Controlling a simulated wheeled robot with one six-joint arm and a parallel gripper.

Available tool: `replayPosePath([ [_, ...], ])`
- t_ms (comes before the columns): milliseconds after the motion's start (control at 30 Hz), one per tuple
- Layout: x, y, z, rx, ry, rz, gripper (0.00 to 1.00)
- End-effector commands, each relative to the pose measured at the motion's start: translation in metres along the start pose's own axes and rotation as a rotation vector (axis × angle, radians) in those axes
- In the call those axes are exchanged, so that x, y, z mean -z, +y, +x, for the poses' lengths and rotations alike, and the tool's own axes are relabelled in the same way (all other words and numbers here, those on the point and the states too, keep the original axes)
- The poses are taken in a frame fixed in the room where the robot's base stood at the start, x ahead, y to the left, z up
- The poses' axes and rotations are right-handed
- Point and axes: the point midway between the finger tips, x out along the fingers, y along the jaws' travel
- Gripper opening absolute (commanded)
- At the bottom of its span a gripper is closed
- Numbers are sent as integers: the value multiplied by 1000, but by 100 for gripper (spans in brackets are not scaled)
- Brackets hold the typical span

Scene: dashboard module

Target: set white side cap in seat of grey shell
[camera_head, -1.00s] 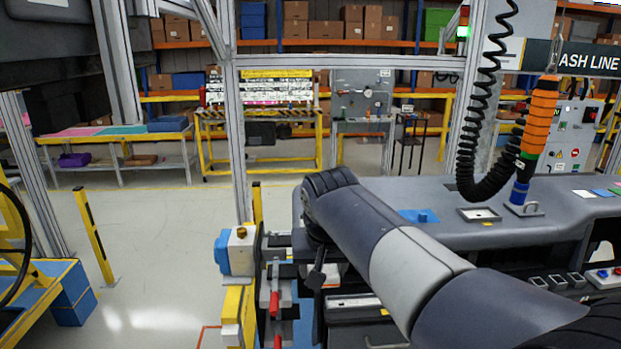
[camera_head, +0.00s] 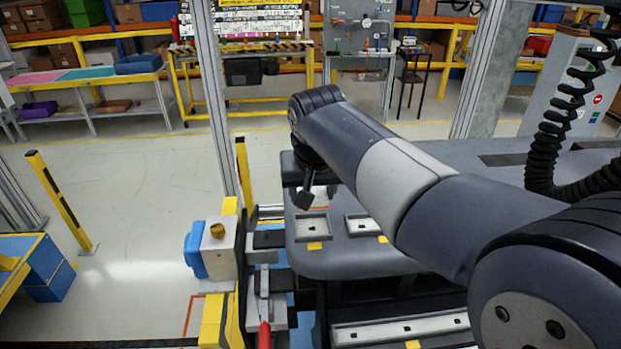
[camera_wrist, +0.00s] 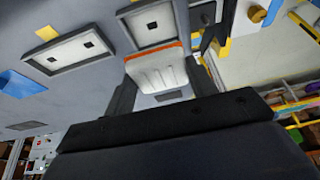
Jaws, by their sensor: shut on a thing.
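The white side cap (camera_wrist: 157,74) is a small ribbed block, held between the fingers of my gripper (camera_wrist: 162,82) in the wrist view. An orange strip runs along its far edge. A framed pale seat with a dark square spot (camera_wrist: 151,24) lies just beyond the cap in the wrist view. A second framed seat (camera_wrist: 70,50) lies to its left. In the head view, two framed seats (camera_head: 312,227) show near my gripper, with yellow tags.
A blue and white fixture (camera_head: 212,250) with a brass knob stands left of the shell. A red-handled clamp (camera_head: 264,318) is beside it. A black coiled cable (camera_head: 553,150) hangs at the right. A yellow post (camera_head: 60,200) stands on the open floor at left.

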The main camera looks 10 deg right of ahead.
Motion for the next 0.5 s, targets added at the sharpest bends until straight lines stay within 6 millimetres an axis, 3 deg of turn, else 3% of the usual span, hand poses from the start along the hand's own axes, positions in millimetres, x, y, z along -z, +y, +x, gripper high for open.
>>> replayPosePath([
  [500, -5, 0, 1, 0, 0, 0, 31],
])
